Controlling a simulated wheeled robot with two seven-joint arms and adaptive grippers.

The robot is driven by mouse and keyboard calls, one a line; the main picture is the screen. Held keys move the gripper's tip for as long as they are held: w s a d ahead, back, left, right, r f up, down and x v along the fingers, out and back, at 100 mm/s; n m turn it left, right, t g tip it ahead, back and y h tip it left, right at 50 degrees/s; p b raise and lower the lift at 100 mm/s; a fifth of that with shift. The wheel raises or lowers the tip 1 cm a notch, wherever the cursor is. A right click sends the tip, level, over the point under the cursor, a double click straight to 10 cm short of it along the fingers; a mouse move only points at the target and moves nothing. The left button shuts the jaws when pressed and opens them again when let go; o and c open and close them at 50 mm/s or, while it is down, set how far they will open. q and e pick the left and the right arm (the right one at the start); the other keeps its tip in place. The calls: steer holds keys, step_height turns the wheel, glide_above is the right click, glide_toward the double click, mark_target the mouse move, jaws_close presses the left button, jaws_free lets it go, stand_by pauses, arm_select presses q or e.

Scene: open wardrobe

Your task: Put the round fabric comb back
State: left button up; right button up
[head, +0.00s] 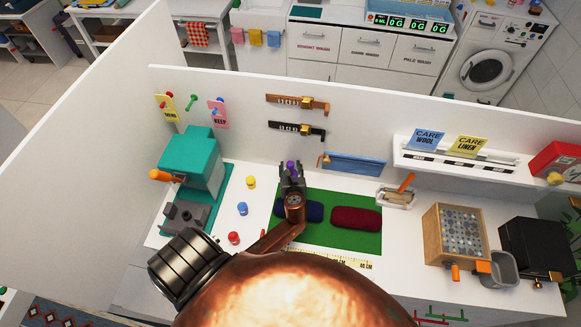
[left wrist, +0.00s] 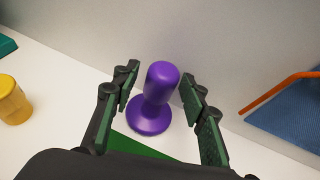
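A purple knob-shaped piece with a round, flared base (left wrist: 150,118) stands upright on the white tabletop, by the back wall and the green mat (head: 313,233). I cannot tell for sure whether it is the round fabric comb. Its top shows in the head view (head: 291,165). My left gripper (head: 292,178) is open, with one finger on each side of the purple piece and visible gaps between. Similar small knobs stand to the left: yellow (head: 251,182), blue (head: 242,208) and red (head: 233,238). My right gripper is not in view.
A blue and a dark red bundle (head: 356,219) lie on the mat. A teal machine (head: 190,165) stands left. A blue panel with an orange handle (head: 354,164) is at the back wall. A tray (head: 397,197), a wooden box (head: 455,233) and a black box (head: 535,250) stand right.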

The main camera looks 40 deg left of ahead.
arm_select(q)
steer(key=shift+r, duration=0.2)
steer(key=v, duration=1.2)
steer(key=shift+f, duration=0.15)
